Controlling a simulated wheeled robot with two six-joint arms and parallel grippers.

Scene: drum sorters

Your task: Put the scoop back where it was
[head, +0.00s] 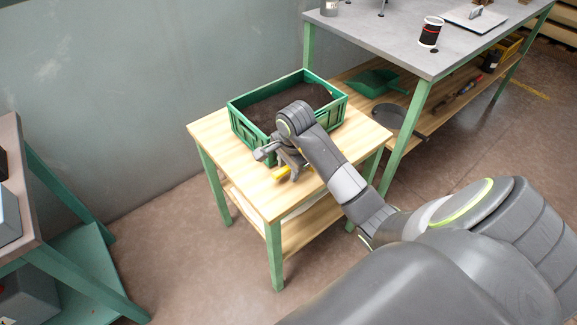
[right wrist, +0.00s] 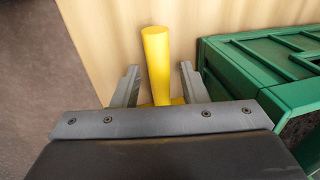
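The scoop shows as a yellow handle (head: 281,173) on the small wooden table, in front of the green crate. In the right wrist view the yellow handle (right wrist: 156,60) stands between my two fingers, with a gap on each side. The rest of the scoop is hidden behind my gripper. My right gripper (head: 290,165) is open around the handle, low over the tabletop; it also shows in the right wrist view (right wrist: 160,70). My left gripper is not in view.
The green crate (head: 243,128) holds dark soil and stands close beside my right gripper; its wall (right wrist: 240,80) is near the right finger. The small table (head: 258,196) has bare wood at its front. A grey workbench (head: 390,40) stands at the right back, with a green dustpan (head: 372,82) on its shelf.

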